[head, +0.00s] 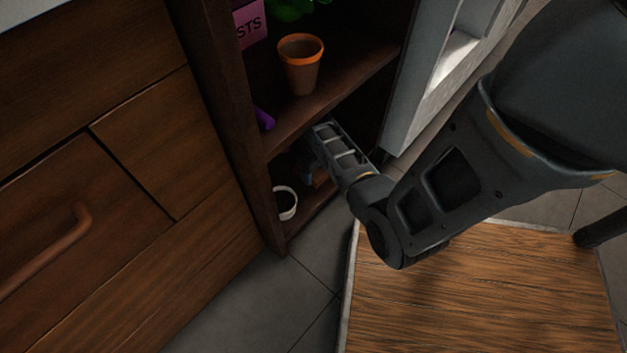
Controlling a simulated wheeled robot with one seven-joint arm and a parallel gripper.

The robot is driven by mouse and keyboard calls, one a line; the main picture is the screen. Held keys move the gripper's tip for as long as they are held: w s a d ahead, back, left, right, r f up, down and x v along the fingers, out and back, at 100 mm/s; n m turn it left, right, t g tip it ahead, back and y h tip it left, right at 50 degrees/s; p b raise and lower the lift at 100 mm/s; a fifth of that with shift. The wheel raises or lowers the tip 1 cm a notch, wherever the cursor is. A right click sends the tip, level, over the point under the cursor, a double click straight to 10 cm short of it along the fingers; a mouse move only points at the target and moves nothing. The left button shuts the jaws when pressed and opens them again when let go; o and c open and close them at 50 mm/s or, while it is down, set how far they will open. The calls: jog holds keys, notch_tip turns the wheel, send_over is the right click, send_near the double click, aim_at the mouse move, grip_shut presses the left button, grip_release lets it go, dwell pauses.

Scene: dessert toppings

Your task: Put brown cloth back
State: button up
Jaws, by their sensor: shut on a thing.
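My arm reaches into the lower compartment of the dark wooden shelf (265,209). My gripper (308,168) is inside, close above the lower board. A small brown patch, which looks like the brown cloth (319,179), shows right at the fingers, and the gripper is shut on it. Most of the cloth is hidden by my gripper and the shadow. I cannot tell whether the cloth touches the board.
A white cup with dark contents (285,208) stands on the lower board, left of my gripper. A terracotta pot (301,66) and a purple object (265,119) are on the shelf above. Wooden drawers (90,190) stand left; a wood-topped surface (480,290) is below my arm.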

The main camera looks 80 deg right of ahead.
aim_at(314, 179)
jog(key=shift+w+a+f+b, duration=0.15)
jog(key=shift+f+b, duration=1.15)
jog(key=shift+f, duration=0.9)
jog(key=o, duration=1)
jog(key=shift+f, duration=0.1)
